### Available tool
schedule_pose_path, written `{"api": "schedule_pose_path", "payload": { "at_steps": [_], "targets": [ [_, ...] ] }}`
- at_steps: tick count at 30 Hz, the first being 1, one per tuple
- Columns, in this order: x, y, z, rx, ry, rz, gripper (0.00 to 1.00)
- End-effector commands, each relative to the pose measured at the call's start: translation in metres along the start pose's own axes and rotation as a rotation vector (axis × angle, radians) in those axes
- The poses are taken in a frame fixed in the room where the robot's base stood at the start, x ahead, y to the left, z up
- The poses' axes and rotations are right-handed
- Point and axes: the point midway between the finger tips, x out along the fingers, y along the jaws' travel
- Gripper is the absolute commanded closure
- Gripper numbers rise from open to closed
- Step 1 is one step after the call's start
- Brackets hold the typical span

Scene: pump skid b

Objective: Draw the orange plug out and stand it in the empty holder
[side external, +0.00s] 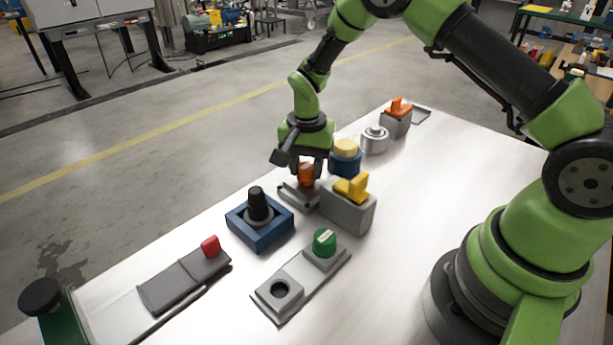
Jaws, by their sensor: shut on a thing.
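An orange plug (306,174) is between the fingers of my gripper (307,166), which is shut on it from above. The plug is over a low grey base (299,195) in the middle of the bench. I cannot tell whether its lower end is still seated in that base; the fingers hide part of it. Toward the front, a grey plate (262,298) carries an empty round holder (280,290) with a dark hole. A green round plug (324,241) stands at the plate's other end.
Close by the gripper are a grey box with a yellow handle (352,187), a blue cylinder with a cream top (346,154) and a blue box with a black knob (258,207). A red-handled slide (210,246) lies left. A grey block with an orange handle (398,108) stands behind.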

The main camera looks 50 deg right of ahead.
Motion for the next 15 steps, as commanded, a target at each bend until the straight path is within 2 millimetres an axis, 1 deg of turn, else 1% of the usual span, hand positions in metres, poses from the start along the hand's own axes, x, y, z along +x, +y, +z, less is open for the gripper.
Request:
{"api": "schedule_pose_path", "payload": {
  "at_steps": [15],
  "targets": [
    [-0.0080, -0.0003, -0.0002, 0.000, 0.001, -0.001, 0.92]
  ]
}}
